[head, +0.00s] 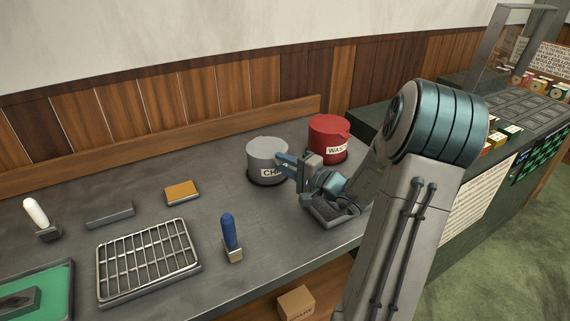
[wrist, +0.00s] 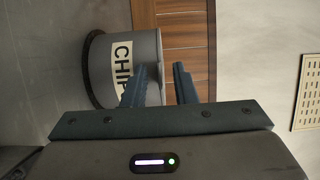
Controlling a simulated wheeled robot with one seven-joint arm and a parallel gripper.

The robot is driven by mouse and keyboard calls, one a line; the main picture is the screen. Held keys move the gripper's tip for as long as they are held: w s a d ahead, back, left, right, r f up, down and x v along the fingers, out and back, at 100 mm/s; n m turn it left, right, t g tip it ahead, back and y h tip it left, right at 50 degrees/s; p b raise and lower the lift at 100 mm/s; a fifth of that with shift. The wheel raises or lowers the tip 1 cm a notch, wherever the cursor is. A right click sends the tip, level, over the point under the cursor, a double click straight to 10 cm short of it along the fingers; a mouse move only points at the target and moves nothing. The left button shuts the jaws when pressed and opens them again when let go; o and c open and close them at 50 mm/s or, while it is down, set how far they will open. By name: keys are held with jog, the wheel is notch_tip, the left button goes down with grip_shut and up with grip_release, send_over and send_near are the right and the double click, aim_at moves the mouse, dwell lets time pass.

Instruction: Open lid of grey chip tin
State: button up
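The grey chip tin (head: 265,158) stands upright on the grey counter near the back wall, its label partly hidden by my gripper in the head view. In the wrist view the tin (wrist: 99,65) appears turned on its side, with its label (wrist: 121,64) reading "CHIP" and the rest covered by a finger. Its top looks covered in the head view. My gripper (head: 284,166) is at the tin's front right side. I cannot tell whether a finger touches the tin.
A red tin (head: 327,139) labelled "WAS" stands close to the right of the grey tin. A wire rack (head: 148,258), a blue-handled brush (head: 229,238), an orange block (head: 181,192) and a grey bar (head: 110,214) lie to the left.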

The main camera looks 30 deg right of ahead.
grip_shut()
dwell(1.4)
